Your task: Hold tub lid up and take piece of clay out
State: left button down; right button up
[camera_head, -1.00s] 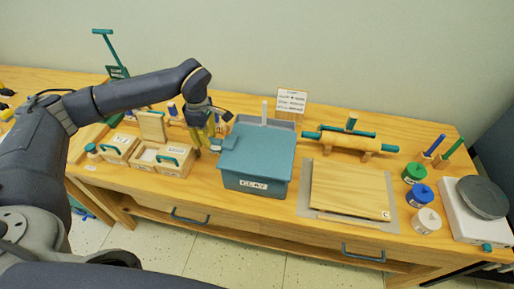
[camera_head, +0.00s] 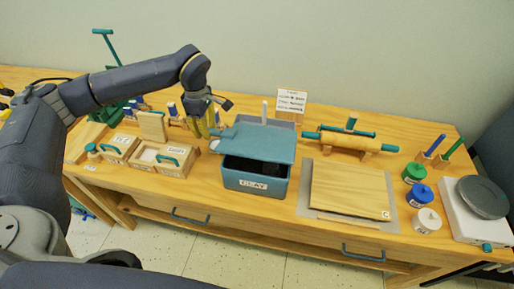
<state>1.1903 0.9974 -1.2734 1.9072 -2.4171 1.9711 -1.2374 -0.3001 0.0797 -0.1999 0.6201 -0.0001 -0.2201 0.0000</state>
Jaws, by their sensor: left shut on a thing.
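The blue-green clay tub (camera_head: 250,184) stands in the middle of the table with a "CLAY" label on its front. Its lid (camera_head: 262,143) is tilted up, with the front edge raised and a dark gap under it. My left gripper (camera_head: 212,130) is at the lid's left side, shut on the lid's edge tab. Inside the gap it is dark, and I cannot make out a piece of clay. My right gripper is not in view.
A wooden board (camera_head: 350,188) on a grey mat lies right of the tub. A rolling pin (camera_head: 350,141) rests behind it. Small wooden boxes (camera_head: 163,160) stand left. Jars (camera_head: 419,194) and a turntable (camera_head: 482,198) are at the right. A sign (camera_head: 291,100) stands behind.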

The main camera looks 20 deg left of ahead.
pick_arm(q)
jog(key=shift+w+a+r, duration=0.1)
jog(key=shift+w+r, duration=0.45)
jog(key=shift+r, duration=0.35)
jog(key=shift+w+a+r, duration=0.15)
jog(key=shift+w+r, duration=1.4)
jog(key=shift+w, duration=0.25)
jog(key=shift+w+a+r, duration=0.1)
jog(key=shift+w+r, duration=0.2)
jog(key=shift+w, duration=0.35)
jog(key=shift+w+a+r, duration=0.1)
jog(key=shift+w+r, duration=0.15)
jog(key=shift+w, duration=0.35)
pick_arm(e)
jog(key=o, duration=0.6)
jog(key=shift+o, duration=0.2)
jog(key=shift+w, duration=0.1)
